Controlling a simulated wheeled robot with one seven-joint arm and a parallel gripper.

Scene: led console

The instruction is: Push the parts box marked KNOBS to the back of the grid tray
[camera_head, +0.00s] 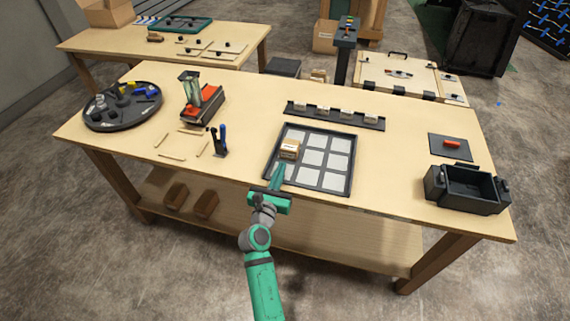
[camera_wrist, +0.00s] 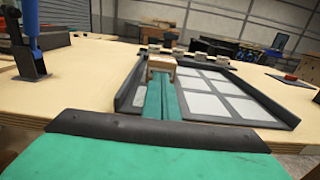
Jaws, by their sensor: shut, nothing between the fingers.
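The grid tray (camera_head: 350,180) is a dark, low-rimmed tray with pale square cells, near the front middle of the table. A small tan parts box (camera_head: 289,149) sits in its left column, around the middle row; its marking is too small to read. My green gripper (camera_head: 279,168) is shut and empty, reaching over the tray's front left part with its fingertips just in front of the box. In the wrist view the box (camera_wrist: 162,63) is straight ahead of the fingertips, and they hide its lower part. I cannot tell whether they touch it. The tray's rim (camera_wrist: 128,88) runs along the left.
A dark rail (camera_head: 335,116) with several small boxes lies behind the tray. Left of the tray stand a holder with blue-handled tools (camera_head: 220,141) and a red-based device (camera_head: 200,100). A black bin (camera_head: 465,190) is at the right. The tray's middle and right columns are empty.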

